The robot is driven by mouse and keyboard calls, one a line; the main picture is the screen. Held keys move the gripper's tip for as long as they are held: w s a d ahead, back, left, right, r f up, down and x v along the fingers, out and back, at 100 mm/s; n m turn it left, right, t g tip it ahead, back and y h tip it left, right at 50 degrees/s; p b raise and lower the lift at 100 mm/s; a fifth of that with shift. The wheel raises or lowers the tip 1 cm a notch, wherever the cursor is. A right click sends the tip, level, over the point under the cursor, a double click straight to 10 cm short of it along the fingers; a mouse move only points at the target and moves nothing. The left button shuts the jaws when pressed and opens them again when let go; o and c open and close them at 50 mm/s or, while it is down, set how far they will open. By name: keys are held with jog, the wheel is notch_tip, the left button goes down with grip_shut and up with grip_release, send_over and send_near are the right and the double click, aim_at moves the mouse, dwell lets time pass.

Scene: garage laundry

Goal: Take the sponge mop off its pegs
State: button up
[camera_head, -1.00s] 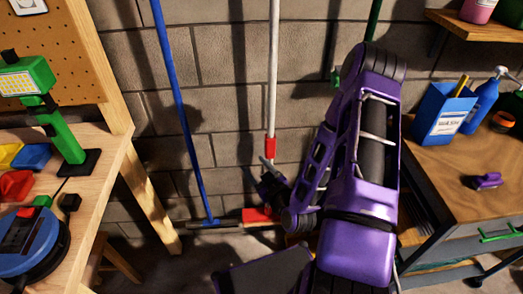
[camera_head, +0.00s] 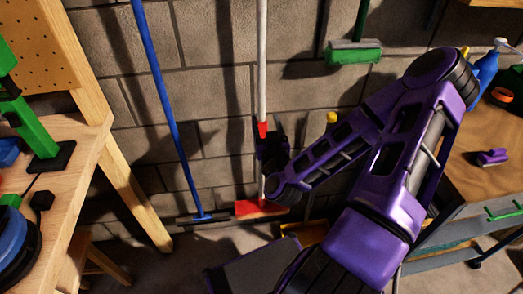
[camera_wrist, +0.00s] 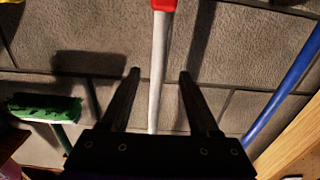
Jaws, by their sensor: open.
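A long white-handled tool with a red collar and a red head (camera_head: 260,208) stands upright against the block wall; I take it for the sponge mop. Its white handle (camera_head: 262,60) also shows in the wrist view (camera_wrist: 158,80), running between my finger lines, with the red collar at the top edge. My gripper (camera_head: 266,143) is at the handle near the red collar, and its fingers (camera_wrist: 160,74) are open on either side of the handle in the picture. I cannot tell whether they touch it. The pegs are not visible.
A blue-handled tool (camera_head: 165,90) leans at the left and a green brush (camera_head: 353,52) hangs at the right. A wooden workbench (camera_head: 75,165) stands at the left. A workbench with a purple brush (camera_head: 492,157) stands at the right.

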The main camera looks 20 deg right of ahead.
aim_at(261, 104)
jog(key=x, duration=0.7)
jog(key=shift+w+d+p, duration=0.1)
jog(key=shift+w+p, duration=0.2)
jog(key=shift+p, duration=0.1)
jog(key=x, duration=0.5)
jog(key=shift+d+r, duration=0.1)
jog(key=shift+r, duration=0.2)
grip_shut()
dwell(0.5)
